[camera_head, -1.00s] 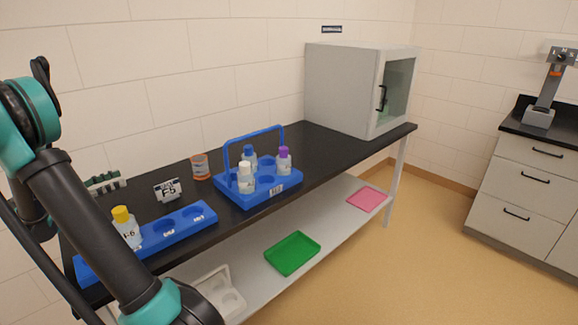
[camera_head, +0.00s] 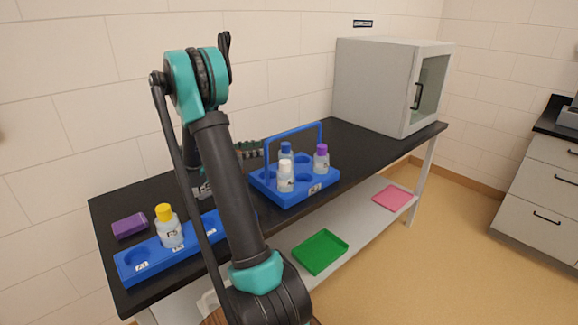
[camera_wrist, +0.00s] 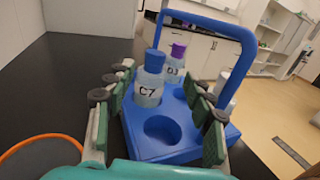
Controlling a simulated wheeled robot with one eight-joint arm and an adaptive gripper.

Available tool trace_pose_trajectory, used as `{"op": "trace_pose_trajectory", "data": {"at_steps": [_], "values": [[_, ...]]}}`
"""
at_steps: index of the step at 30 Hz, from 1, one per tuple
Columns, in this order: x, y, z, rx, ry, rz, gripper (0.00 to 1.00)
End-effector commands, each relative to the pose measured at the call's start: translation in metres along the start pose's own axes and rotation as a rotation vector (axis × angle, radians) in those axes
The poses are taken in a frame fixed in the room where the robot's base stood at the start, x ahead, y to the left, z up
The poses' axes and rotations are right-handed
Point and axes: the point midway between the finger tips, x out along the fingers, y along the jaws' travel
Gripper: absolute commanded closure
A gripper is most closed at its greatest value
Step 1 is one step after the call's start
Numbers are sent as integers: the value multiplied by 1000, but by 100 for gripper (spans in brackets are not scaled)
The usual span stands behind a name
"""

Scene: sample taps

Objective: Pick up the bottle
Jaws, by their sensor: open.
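The task does not say which bottle. A blue-capped bottle marked C7 (camera_wrist: 150,82) stands upright in the blue carrier (camera_wrist: 172,155); it shows in the head view (camera_head: 286,152) too. My gripper (camera_wrist: 160,78) is open, its green-padded fingers on either side of C7 in the wrist picture; contact cannot be told. A purple-capped bottle (camera_head: 321,160) and a white-capped bottle (camera_head: 285,178) stand in the same carrier. The right finger partly hides the white-capped one in the wrist view. A yellow-capped bottle (camera_head: 169,230) stands in the long blue rack (camera_head: 128,265). My arm hides much of my gripper in the head view.
The carrier's blue handle (camera_wrist: 215,22) arches over its bottles. An orange rim (camera_wrist: 38,142) is close at lower left in the wrist view. A purple block (camera_head: 129,226) lies behind the rack. A grey cabinet (camera_head: 375,85) stands at the table's far end; black tabletop before it is clear.

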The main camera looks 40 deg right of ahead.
Motion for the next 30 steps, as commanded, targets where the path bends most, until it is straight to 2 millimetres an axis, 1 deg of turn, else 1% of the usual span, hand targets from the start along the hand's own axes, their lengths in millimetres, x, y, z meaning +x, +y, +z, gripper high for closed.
{"op": "trace_pose_trajectory", "data": {"at_steps": [1, 3, 6, 9, 19, 27, 30], "values": [[11, -1, 0, 0, 0, -4, 47], [25, -1, 0, 0, 0, -4, 47], [43, -1, 0, 0, 0, -3, 47], [56, 0, 0, 0, 0, -2, 47], [75, 1, -2, 0, 0, -2, 47], [112, 4, -4, 0, 0, -2, 47], [118, 4, -4, 0, 0, 0, 47]]}}
